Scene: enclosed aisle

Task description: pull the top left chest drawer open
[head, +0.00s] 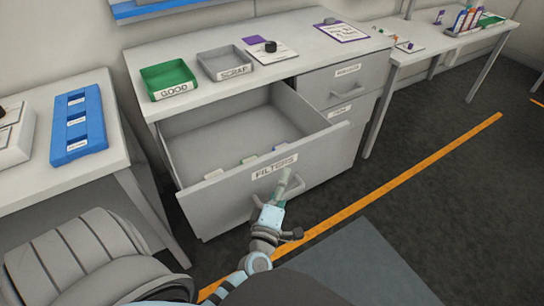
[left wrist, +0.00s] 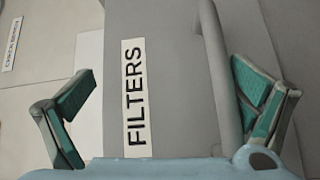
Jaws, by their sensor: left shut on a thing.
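The top left chest drawer (head: 262,190), labelled FILTERS, stands pulled well out of the grey chest, its inside showing. Several small coloured pieces lie along the inside of its front. Its handle (head: 296,187) is on the front, below the label. My left gripper (head: 284,184) is at this handle and shut on it, partly covering it in the head view. In the left wrist view, the FILTERS label (left wrist: 135,97) shows between the fingers of my left gripper (left wrist: 168,80), and the handle bar (left wrist: 216,75) runs beside the right finger. My right gripper is not in view.
A green GOOD tray (head: 169,80), a grey SCRAP tray (head: 224,63) and a clipboard (head: 341,31) rest on the chest top. Smaller shut drawers (head: 345,85) are to the right. Tables flank the chest. Open floor (head: 400,195) lies to the right front.

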